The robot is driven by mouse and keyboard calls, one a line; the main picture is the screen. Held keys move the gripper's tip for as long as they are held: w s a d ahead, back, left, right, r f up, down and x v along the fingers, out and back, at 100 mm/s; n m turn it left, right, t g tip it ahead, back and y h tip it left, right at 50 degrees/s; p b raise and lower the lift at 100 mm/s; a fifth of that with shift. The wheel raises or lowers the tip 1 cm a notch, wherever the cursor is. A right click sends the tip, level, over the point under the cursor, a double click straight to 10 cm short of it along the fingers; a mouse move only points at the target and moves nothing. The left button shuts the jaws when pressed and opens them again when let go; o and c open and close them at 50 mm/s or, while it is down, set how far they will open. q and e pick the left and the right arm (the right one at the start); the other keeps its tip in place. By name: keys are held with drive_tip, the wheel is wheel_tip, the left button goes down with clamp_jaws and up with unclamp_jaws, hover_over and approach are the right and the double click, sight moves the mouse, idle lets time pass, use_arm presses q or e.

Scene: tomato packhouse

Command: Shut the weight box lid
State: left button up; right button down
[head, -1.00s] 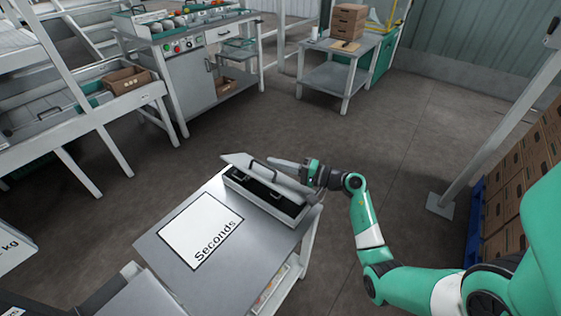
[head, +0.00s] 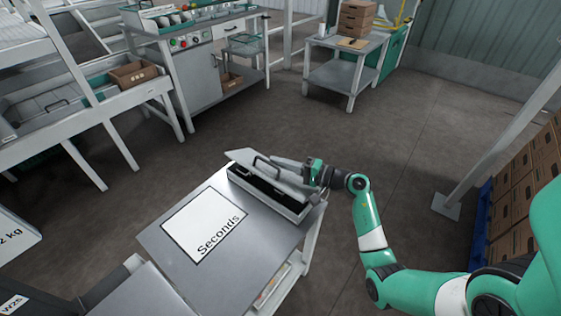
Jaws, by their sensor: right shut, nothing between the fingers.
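The weight box (head: 268,203) is a grey metal case at the far end of the steel table. Its lid (head: 243,157) stands partly open and tilted, with a dark handle on it. A dark gap shows between the lid and the box's near wall, and the contents cannot be made out. My right gripper (head: 278,162) is shut and empty. Its fingers lie at the lid's upper far edge, close to or touching it; I cannot tell which. My left gripper is out of view.
A white "Seconds" sheet (head: 203,224) lies flat on the steel table (head: 170,238) beside the box. A pallet of brown cartons (head: 525,190) stands at the right, near a white post (head: 490,130). The floor beyond the table is clear.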

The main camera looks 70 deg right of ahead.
sight(259, 170)
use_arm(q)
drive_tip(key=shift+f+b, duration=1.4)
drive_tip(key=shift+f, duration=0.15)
use_arm(e)
drive_tip(key=shift+w+a+f, duration=0.2)
drive_tip(key=shift+a+f, duration=0.5)
drive_tip(key=shift+w+a+f, duration=0.2)
drive_tip(key=shift+a+f, duration=0.45)
drive_tip(key=shift+s+d+r, duration=0.15)
drive_tip(key=shift+d+r, duration=0.3)
drive_tip(key=shift+d, duration=0.15)
drive_tip(key=shift+s+d+r, duration=0.15)
drive_tip(key=shift+d+r, duration=0.3)
drive_tip(key=shift+d, duration=0.15)
drive_tip(key=shift+s+d+r+p, duration=0.45)
drive_tip(key=shift+s+d+r, duration=0.1)
drive_tip(key=shift+s, duration=0.25)
drive_tip(key=s, duration=0.2)
drive_tip(key=s+p, duration=0.1)
drive_tip(key=s, duration=0.2)
drive_tip(key=s+a+p, duration=0.1)
drive_tip(key=s, duration=0.1)
drive_tip(key=shift+s+a+r, duration=0.1)
drive_tip(key=shift+s+r, duration=0.2)
drive_tip(key=shift+s, duration=0.45)
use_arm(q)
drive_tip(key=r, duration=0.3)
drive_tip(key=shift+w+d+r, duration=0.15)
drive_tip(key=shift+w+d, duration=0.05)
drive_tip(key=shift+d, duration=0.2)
